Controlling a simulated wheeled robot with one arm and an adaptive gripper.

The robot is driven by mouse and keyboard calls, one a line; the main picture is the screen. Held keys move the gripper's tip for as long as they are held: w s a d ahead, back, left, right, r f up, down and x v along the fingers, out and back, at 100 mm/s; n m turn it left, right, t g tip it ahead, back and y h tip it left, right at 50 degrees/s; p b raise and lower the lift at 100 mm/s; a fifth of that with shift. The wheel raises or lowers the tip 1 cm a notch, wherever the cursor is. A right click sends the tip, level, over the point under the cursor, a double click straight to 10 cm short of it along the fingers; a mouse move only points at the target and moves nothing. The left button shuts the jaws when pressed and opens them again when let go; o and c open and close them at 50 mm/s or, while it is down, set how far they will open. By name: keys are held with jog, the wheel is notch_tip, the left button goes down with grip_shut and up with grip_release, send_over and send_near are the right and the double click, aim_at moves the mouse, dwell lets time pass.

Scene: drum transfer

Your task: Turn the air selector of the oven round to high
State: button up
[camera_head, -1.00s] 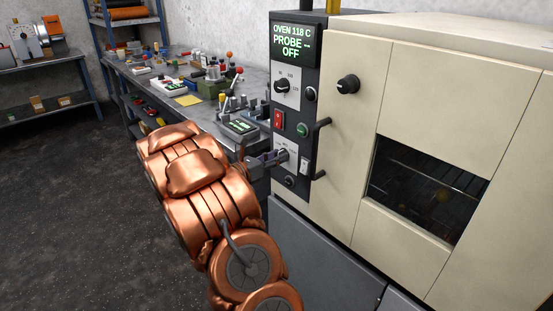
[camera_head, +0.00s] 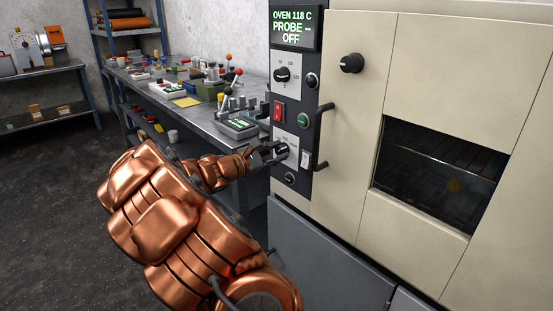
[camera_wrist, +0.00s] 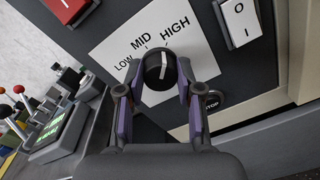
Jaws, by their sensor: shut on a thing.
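The oven's air selector is a round black knob with a white pointer line, in the wrist view (camera_wrist: 160,70) on a white plate (camera_wrist: 113,55) marked LOW, MID and HIGH. The plate looks tilted in that view. The pointer line stands nearly upright there, on the HIGH side of MID and towards the HIGH mark. My gripper (camera_wrist: 160,78) is shut on the knob, one finger on each side. In the head view my gripper (camera_head: 272,152) reaches the lower part of the oven panel from the left, and the knob (camera_head: 282,152) is partly hidden by the fingers.
The oven (camera_head: 440,60) has a display (camera_head: 293,29) reading 118 C, PROBE -- and OFF. A door handle (camera_head: 323,135) juts out to the right. A crowded bench (camera_head: 205,120) stands left.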

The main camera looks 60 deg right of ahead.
jog(key=shift+m+b, duration=0.35)
jog(key=shift+m, duration=0.15)
jog(key=o, duration=1.2)
jog(key=shift+c, duration=0.2)
jog(key=shift+a, duration=0.1)
jog(key=v, duration=1.1)
jog(key=shift+a, duration=0.4)
